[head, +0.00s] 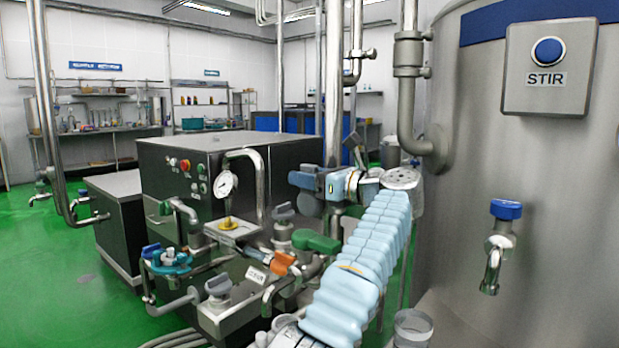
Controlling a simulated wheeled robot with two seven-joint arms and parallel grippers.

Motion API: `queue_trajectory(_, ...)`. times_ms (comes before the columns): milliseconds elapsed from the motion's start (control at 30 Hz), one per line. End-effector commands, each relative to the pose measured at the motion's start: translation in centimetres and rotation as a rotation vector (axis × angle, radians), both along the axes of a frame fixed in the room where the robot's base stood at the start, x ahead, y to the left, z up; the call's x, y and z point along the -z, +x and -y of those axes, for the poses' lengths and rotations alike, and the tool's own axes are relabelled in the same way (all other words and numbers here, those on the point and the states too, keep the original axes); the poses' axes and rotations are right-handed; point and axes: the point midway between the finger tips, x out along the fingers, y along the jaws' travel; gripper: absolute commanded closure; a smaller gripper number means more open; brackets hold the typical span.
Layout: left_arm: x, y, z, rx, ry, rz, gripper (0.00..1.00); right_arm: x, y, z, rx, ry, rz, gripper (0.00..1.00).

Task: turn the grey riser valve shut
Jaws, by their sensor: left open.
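A grey valve handle (283,211) sits on an upright metal fitting in the middle of the pipework, left of the green handle; I take it for the riser valve. My left gripper (308,187) is just above and to the right of it, in front of the tall steel pipe, its jaws pointing left. It is open, and no object shows held in it. The jaws overlap dark parts there, so contact with the pipework cannot be told. My light blue sleeved arm rises from the bottom centre to it. My right gripper is not in view.
A green handle (316,242), an orange handle (282,262), a teal handwheel (168,260) and another grey handle (218,285) crowd the pipework. A gauge (225,184) stands behind. A steel tank (540,150) with a blue-topped tap (503,230) fills the right. Green floor is free at left.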

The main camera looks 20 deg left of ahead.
Motion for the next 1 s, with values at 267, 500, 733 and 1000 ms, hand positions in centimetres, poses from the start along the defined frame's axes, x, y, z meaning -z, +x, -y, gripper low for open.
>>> queue_trajectory(267, 0.0, 0.0, 0.0, 0.000, 0.000, 0.000, 0.65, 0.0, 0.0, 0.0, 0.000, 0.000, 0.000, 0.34)
queue_trajectory(500, 0.0, 0.0, 0.0, 0.001, 0.000, 0.000, 1.00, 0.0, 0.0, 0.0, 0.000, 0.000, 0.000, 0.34)
queue_trajectory(733, 0.0, 0.0, 0.1, 0.001, 0.000, 0.000, 1.00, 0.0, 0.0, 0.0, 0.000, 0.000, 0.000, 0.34)
queue_trajectory(1000, 0.5, -0.1, 0.4, 0.001, 0.051, 0.017, 1.00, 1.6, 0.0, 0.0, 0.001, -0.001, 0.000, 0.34)
